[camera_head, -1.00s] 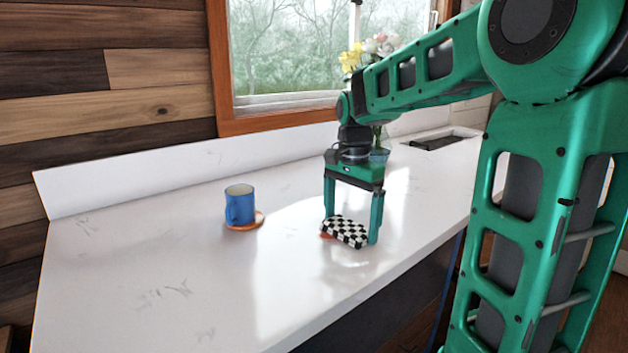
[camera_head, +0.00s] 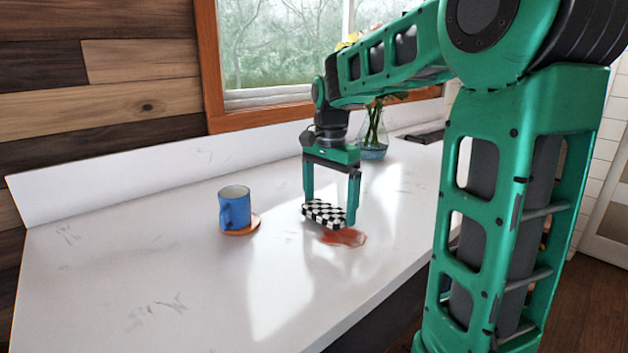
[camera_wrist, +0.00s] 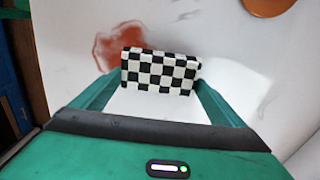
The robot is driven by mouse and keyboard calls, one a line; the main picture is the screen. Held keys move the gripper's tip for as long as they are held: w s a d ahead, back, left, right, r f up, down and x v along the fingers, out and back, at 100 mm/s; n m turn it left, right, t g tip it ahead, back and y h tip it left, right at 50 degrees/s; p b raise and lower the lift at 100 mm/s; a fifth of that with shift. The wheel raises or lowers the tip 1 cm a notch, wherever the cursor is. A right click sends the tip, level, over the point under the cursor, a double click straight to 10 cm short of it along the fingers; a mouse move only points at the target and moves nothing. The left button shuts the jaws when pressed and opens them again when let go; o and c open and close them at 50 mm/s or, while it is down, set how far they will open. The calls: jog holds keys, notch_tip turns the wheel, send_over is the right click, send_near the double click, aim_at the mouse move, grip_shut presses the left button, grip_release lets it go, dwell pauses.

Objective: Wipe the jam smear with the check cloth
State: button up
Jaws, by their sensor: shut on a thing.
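The check cloth (camera_head: 324,213), a black-and-white folded pad, is held between the fingers of my gripper (camera_head: 330,205). It also shows between the fingers in the wrist view (camera_wrist: 160,72). The jam smear (camera_head: 343,237) is a red-brown patch on the white counter, just in front and to the right of the cloth in the head view. In the wrist view the smear (camera_wrist: 115,46) lies beside the cloth's upper left, partly hidden by it. I cannot tell whether the cloth touches the counter.
A blue mug (camera_head: 234,208) stands on an orange coaster (camera_head: 243,226) to the left on the counter (camera_head: 120,270). A glass vase (camera_head: 373,140) with flowers stands behind my arm. The counter's front edge runs close past the smear. The counter's left part is clear.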

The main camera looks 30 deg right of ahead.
jog(key=shift+r, duration=0.65)
jog(key=shift+w+r, duration=0.1)
jog(key=shift+r, duration=0.2)
jog(key=shift+a+r, duration=0.1)
jog(key=shift+r, duration=2.25)
